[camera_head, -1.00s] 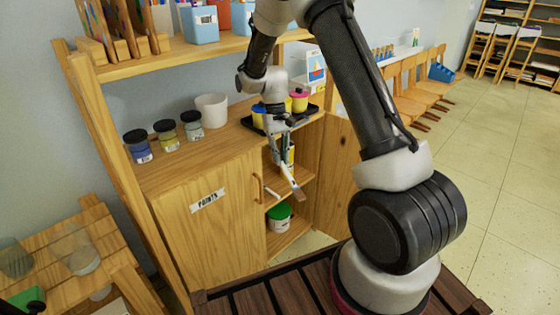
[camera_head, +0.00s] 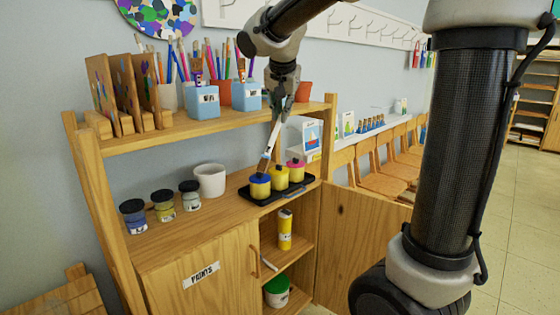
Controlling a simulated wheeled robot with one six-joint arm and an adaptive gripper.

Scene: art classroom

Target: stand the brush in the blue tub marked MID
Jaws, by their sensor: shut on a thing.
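My gripper (camera_head: 281,104) is shut on the brush (camera_head: 270,142), which hangs tilted with its pale bristle end down. The bristle end shows just above or in front of the blue-topped yellow pot; I cannot tell whether they touch. Two blue tubs stand on the upper shelf, a left one (camera_head: 203,102) and a right one (camera_head: 246,97). Both carry small white marks too small to read, so I cannot tell which says MID. Brushes stand in or just behind both tubs. My gripper is right of the right tub.
A black tray (camera_head: 262,200) with yellow pots stands on the cupboard top (camera_head: 222,212). A white pot (camera_head: 210,180) and dark-lidded jars (camera_head: 163,205) are left of it. A terracotta pot (camera_head: 303,91) is at the upper shelf's right end. The cupboard door (camera_head: 358,240) is open.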

